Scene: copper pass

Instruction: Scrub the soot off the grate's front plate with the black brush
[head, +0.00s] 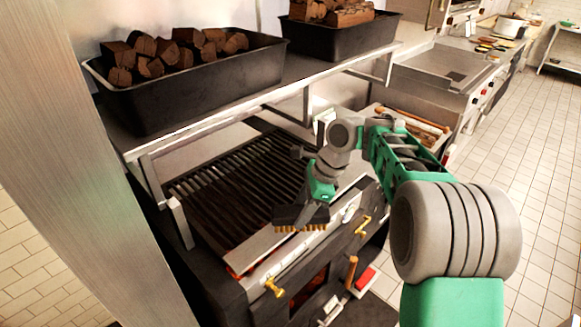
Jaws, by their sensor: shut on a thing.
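The black brush (290,215) has a dark block and a row of tan bristles pointing down. My gripper (318,203) is shut on it, holding it above the grate's front plate (255,250). I cannot tell whether the bristles touch the plate. The plate is a bright metal strip along the front of the grate (235,172), which has dark parallel bars. The brush and my gripper hide part of the plate. No soot shows clearly on the visible part.
A shelf over the grate's back holds a black tray of split logs (190,85) and a second log tray (335,38). Brass knobs (274,287) stick out in front. A wooden handle (350,270) and a red object (366,278) are below. Tiled floor at right is clear.

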